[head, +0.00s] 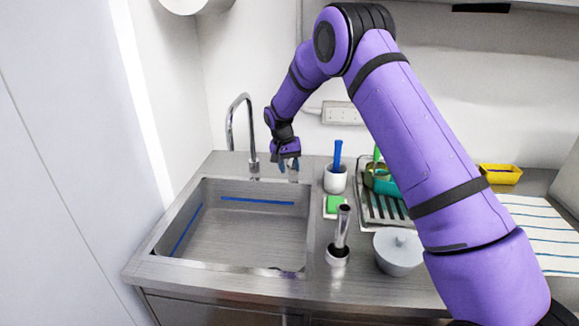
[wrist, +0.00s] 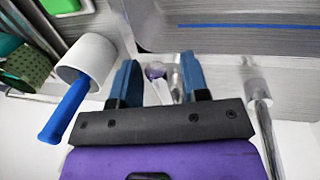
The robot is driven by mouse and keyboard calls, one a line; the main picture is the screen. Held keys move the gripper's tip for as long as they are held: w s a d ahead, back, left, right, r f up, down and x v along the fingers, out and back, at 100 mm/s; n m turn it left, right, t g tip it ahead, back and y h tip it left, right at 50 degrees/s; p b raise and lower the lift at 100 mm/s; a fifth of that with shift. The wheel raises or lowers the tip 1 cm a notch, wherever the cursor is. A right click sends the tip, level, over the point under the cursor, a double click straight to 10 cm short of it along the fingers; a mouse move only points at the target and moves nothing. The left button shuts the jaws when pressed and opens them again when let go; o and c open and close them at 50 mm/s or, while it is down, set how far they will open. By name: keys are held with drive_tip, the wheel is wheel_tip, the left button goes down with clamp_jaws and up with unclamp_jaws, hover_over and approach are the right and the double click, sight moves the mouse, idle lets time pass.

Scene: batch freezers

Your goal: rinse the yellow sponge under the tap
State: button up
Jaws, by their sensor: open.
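My gripper (head: 289,166) is open, pointing down behind the sink's back edge, between the tap (head: 251,130) and a white cup (head: 335,182). In the wrist view a small round knob with a pale stem (wrist: 155,71) shows between the blue fingers (wrist: 152,82); I cannot tell whether they touch it. The tap's metal post (wrist: 262,105) stands to the right there. No plainly yellow sponge shows. A green sponge-like block (head: 334,204) lies on a white holder right of the sink (head: 162,242). No water is visible at the spout.
A blue-handled brush (head: 338,152) stands in the cup. A yellow open container (head: 500,174) sits farther right. The basin looks empty.

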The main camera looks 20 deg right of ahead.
drive_tip(key=shift+c, duration=0.2)
clamp_jaws()
drive_tip(key=d+n, duration=0.2)
drive_tip(key=shift+s+d, duration=0.35)
drive_tip(key=shift+s, duration=0.05)
drive_tip(key=shift+o, duration=0.2)
unclamp_jaws()
drive_tip(key=shift+r, duration=0.1)
wheel_tip(320, 180, up, 10)
drive_tip(key=a, duration=0.2)
drive_tip(key=shift+w+r, duration=0.15)
drive_tip(key=shift+r, duration=0.1)
